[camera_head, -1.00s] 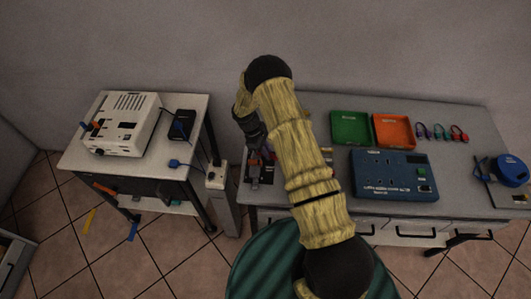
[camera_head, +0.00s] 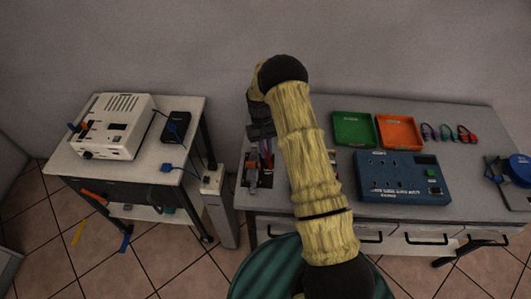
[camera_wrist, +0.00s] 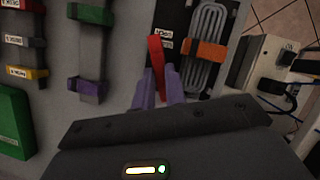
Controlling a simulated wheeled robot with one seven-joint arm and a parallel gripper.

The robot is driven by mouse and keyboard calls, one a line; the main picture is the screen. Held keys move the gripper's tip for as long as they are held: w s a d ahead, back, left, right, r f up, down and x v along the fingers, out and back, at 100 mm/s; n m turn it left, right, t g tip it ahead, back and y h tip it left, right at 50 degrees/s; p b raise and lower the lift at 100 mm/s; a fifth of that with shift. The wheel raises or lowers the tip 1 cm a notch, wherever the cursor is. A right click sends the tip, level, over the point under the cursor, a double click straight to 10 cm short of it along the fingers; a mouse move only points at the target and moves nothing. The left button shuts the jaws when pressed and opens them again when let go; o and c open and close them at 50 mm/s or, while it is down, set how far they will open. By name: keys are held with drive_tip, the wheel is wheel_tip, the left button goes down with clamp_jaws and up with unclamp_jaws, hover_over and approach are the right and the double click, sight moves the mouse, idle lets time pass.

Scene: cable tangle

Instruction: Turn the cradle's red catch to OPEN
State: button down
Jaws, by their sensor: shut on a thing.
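The red catch (camera_wrist: 156,54) is a narrow red lever on the black cradle (camera_wrist: 171,18) in the wrist view. Its long side runs nearly up the picture, with its top leaning slightly left. My gripper (camera_wrist: 160,84) has purple fingers on both sides of the catch's near end and is shut on it. Two small white labels lie beside the catch, too small to read surely. A grey looped part (camera_wrist: 206,40) with an orange clip (camera_wrist: 204,50) lies right of the catch. In the head view my arm covers much of the cradle area.
In the wrist view, green and purple clips (camera_wrist: 90,88) on a grey strip lie left, with a green tray (camera_wrist: 12,125) beyond. A blue socket box (camera_head: 402,178) and an orange tray (camera_head: 398,131) stand right on the bench. A white device (camera_head: 113,125) stands on the left table.

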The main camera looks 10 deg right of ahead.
drive_tip(key=m+y, duration=0.1)
drive_tip(key=m, duration=0.1)
drive_tip(key=m+b, duration=0.1)
drive_tip(key=m, duration=0.1)
drive_tip(key=shift+d+m+y, duration=0.15)
drive_tip(key=shift+m+y, duration=0.25)
drive_tip(key=c, duration=1.4)
unclamp_jaws()
drive_tip(key=shift+c, duration=0.2)
drive_tip(key=shift+r, duration=0.1)
drive_tip(key=b+v, duration=0.2)
drive_tip(key=v, duration=1.5)
drive_tip(key=shift+r+b, duration=0.2)
drive_tip(key=shift+b, duration=0.1)
drive_tip(key=shift+s, duration=0.1)
